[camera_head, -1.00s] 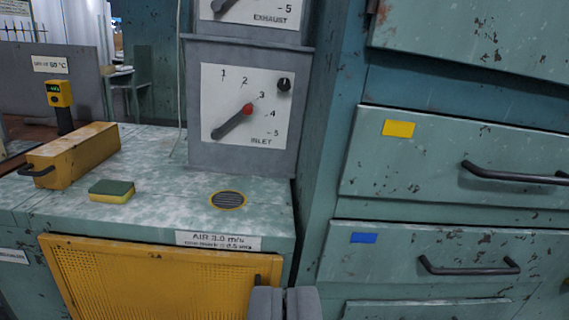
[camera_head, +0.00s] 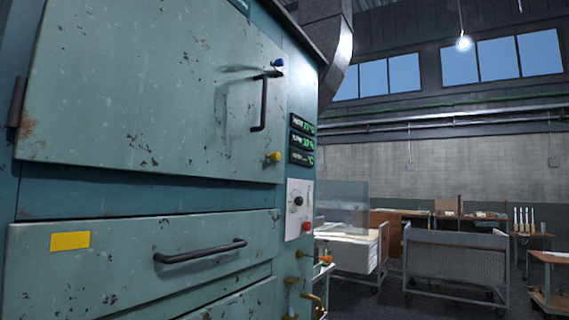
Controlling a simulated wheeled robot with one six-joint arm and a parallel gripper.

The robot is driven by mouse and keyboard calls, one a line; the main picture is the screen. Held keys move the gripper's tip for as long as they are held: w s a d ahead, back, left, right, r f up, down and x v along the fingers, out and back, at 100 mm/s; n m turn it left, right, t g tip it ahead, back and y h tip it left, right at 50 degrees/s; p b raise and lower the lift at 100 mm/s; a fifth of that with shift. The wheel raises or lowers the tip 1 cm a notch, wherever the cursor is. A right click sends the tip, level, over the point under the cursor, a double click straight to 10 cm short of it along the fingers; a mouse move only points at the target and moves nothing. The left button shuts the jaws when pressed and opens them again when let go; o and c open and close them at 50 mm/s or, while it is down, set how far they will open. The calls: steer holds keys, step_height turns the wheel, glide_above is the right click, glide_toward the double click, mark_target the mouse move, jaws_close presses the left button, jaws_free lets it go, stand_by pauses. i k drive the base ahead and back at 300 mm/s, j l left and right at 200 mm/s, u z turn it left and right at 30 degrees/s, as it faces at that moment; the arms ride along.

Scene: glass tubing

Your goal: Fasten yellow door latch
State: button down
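A yellow latch knob (camera_head: 273,157) sits at the lower right corner of a large pale green cabinet door (camera_head: 130,85). A blue latch knob (camera_head: 278,62) sits near the door's upper right edge. A black upright handle (camera_head: 263,101) is between the two knobs. The door looks closed or nearly so, with its hinge at the left; I cannot tell whether the yellow latch is fastened. My gripper is not in view now.
Below the door is a drawer (camera_head: 130,268) with a yellow label and a black handle. Green displays (camera_head: 302,140) and a panel with a red button (camera_head: 306,226) are right of the door. Carts (camera_head: 455,262) and benches stand farther right, with open floor between.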

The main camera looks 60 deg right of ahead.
mark_target(276, 158)
steer(key=z, duration=1.5)
